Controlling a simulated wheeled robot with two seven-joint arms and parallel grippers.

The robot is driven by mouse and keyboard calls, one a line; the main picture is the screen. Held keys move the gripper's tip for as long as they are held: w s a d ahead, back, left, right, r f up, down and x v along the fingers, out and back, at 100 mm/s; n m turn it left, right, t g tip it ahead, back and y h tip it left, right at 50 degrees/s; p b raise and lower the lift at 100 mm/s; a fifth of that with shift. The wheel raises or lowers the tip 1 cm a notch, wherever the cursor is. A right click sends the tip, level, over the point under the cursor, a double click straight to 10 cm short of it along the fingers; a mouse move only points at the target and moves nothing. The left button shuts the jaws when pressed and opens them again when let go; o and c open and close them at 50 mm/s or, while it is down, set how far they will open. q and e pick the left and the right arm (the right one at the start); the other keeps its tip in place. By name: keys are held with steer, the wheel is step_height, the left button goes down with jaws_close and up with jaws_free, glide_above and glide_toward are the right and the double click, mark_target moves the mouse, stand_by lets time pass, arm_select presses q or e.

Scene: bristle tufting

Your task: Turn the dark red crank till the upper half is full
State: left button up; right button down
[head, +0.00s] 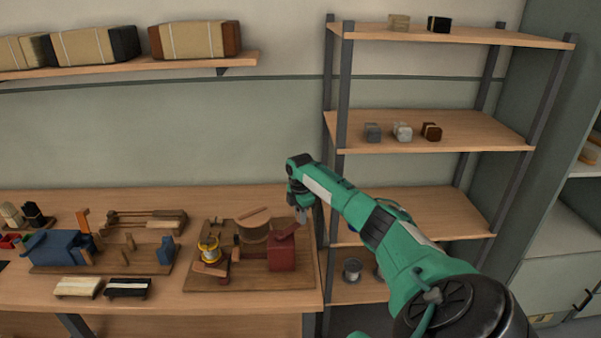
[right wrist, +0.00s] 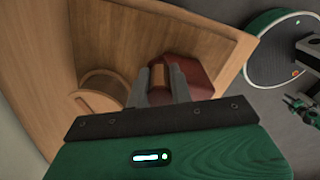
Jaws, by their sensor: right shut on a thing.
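The dark red crank (head: 287,231) is on top of a dark red block (head: 283,256) at the right of a wooden board (head: 235,283) on the bench. My right gripper (head: 301,214) is at the raised end of the crank. In the right wrist view, its two fingers (right wrist: 160,84) are shut on the crank's brownish grip (right wrist: 158,77). A round wooden drum (head: 253,234) stands left of the block, with a wooden piece above it. Any fill in its upper half is too small to tell.
A yellow-and-silver spool (head: 209,250) stands left on the board. A blue device (head: 58,248) on another board and two brushes (head: 128,287) lie further left. A shelf rack (head: 430,131) stands right of the bench.

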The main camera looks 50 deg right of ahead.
steer(key=shift+w+b, duration=0.3)
steer(key=shift+w, duration=0.2)
steer(key=c, duration=1.2)
jaws_free()
steer(key=shift+a, duration=0.1)
steer(key=shift+c, duration=0.2)
steer(key=shift+r, duration=0.6)
step_height(320, 180, up, 13)
steer(key=b, duration=0.3)
steer(key=shift+f, duration=0.15)
